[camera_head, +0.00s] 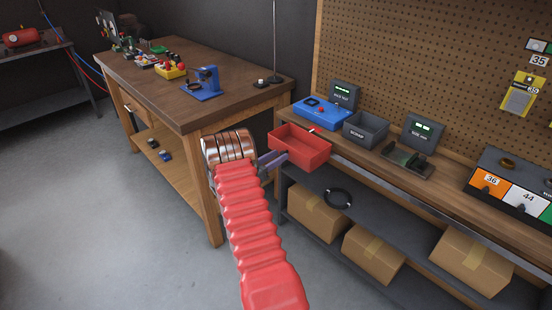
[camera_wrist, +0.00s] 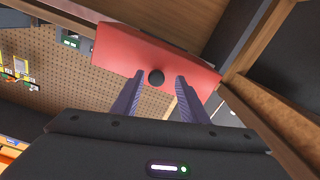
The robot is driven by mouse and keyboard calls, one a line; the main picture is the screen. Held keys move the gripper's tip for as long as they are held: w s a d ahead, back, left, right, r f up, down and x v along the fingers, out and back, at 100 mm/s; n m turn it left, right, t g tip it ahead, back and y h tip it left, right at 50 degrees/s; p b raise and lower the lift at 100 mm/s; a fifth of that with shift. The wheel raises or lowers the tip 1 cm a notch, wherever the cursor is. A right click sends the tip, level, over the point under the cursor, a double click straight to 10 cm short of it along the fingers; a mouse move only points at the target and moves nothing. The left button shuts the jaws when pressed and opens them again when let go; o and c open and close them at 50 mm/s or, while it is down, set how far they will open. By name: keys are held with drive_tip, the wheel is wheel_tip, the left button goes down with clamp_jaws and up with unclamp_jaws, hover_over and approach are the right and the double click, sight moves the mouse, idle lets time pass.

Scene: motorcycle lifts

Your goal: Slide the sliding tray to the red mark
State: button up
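The red sliding tray (camera_head: 316,153) is an open box at the left end of the right-hand bench. In the wrist view its red front face (camera_wrist: 118,48) has a round black knob (camera_wrist: 156,77). My gripper (camera_head: 282,156) is at the tray's near left side. In the wrist view my gripper (camera_wrist: 160,79) has its two purple fingers apart, one on each side of the knob, with gaps visible; contact is not clear. A small pale and red spot shows at the tray's back rim, but I cannot tell whether it is the red mark.
A blue box (camera_head: 322,113), a grey bin (camera_head: 366,130) and a dark fixture (camera_head: 403,160) stand on the bench beside the tray. A wooden workbench (camera_head: 170,75) is at left. Cardboard boxes (camera_head: 373,253) sit on the lower shelf. The grey floor (camera_head: 110,240) is clear.

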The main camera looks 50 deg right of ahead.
drive_tip(key=w+a, duration=0.2)
drive_tip(key=a, duration=1.1)
drive_tip(key=shift+w+a, duration=0.2)
drive_tip(key=shift+f, duration=0.1)
